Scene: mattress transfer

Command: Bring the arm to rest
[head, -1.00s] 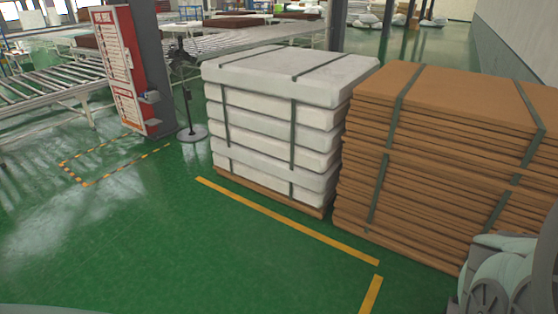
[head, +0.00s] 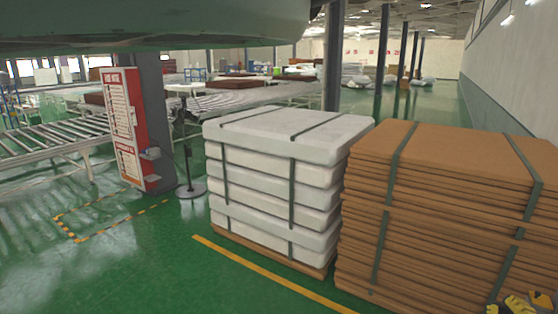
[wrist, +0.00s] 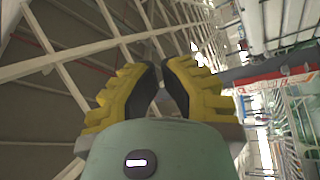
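My gripper (wrist: 158,70) has yellow fingers with black pads. In the wrist view its tips point up towards the ceiling and lie close together, with nothing seen between them. Yellow parts of my gripper (head: 515,304) also show at the bottom right corner of the head view, in front of the stack of brown boards (head: 445,210). A big pale green part of my arm (head: 160,28) crosses the top left of the head view.
A strapped stack of white mattresses (head: 270,190) stands left of the boards. A red and white sign (head: 124,125) and a black stand (head: 187,150) are farther left, near a roller conveyor (head: 55,140). Green floor (head: 130,270) is clear at front left.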

